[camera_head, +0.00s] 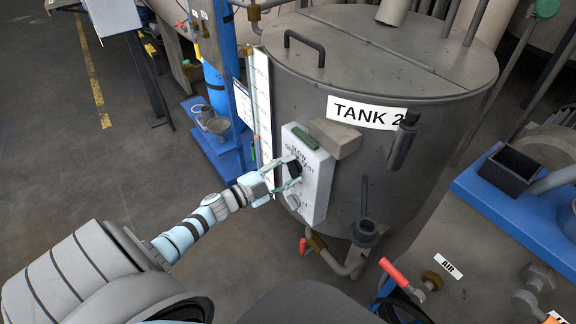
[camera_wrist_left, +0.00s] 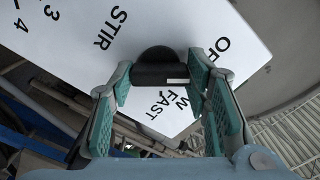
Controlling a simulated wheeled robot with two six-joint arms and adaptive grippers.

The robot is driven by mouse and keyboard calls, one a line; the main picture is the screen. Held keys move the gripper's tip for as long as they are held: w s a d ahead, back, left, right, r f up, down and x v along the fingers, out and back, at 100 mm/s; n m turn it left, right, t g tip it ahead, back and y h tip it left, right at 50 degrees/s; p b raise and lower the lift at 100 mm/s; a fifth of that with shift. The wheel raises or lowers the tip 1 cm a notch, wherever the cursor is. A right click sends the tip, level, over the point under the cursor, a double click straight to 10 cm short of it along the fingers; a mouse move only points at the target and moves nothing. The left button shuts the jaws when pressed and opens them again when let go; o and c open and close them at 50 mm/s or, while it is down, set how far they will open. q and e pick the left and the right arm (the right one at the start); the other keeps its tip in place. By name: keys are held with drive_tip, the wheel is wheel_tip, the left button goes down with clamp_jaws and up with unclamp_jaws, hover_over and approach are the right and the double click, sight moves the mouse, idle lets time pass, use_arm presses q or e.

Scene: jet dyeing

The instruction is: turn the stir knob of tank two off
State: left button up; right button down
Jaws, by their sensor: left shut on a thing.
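The grey tank (camera_head: 360,70) labelled "TANK 2" has a white control box (camera_head: 318,188) on its side. My left gripper (camera_head: 288,172) reaches the box from the left and is shut on the black stir knob (camera_head: 294,167). In the left wrist view, the gripper's teal finger pads (camera_wrist_left: 160,88) stand on either side of the black knob (camera_wrist_left: 160,66). The white panel (camera_wrist_left: 90,50) there reads "STIR", with "FAST", a partly hidden "SLOW" and a partly hidden "OFF". The knob's pale mark faces right, between the "OFF" and "SLOW" lettering. My right gripper is out of view.
A lower dial (camera_head: 292,201) sits beneath the stir knob. A tan block (camera_head: 336,138) sticks out beside the box. A blue post (camera_head: 232,75) stands left of the tank. A red-handled valve (camera_head: 395,275) is at lower right. The floor at left is open.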

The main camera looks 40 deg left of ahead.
use_arm(q)
drive_tip(key=shift+n+p, duration=0.45)
drive_tip(key=shift+n, duration=0.75)
drive_tip(key=o, duration=1.2)
drive_tip(key=shift+c, duration=0.2)
drive_tip(key=v, duration=1.2)
